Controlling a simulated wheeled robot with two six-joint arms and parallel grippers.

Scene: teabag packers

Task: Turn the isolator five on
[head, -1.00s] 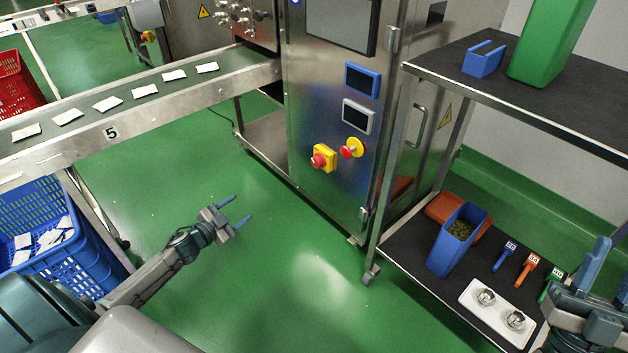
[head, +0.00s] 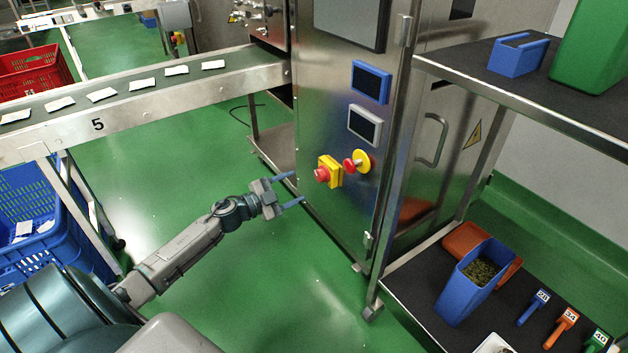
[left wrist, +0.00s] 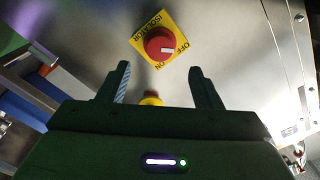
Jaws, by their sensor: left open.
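The isolator (head: 328,172) is a red knob on a square yellow mount on the steel cabinet front. In the left wrist view the isolator (left wrist: 161,44) is marked OFF and ON, and a white mark on its knob lies on the OFF side. My left gripper (head: 298,188) is open and empty, left of the isolator and apart from it, fingers pointing to the cabinet. In the left wrist view the isolator shows beyond the fingertips. My right gripper is out of view. The conveyor joining the cabinet bears a 5 (head: 98,124).
A red button on a round yellow base (head: 361,160) sits just right of the isolator. The conveyor (head: 215,84) runs left, carrying white teabags. A two-level rack (head: 470,95) stands right, with a blue tub (head: 468,285) on its lower shelf. Green floor lies clear below my left arm.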

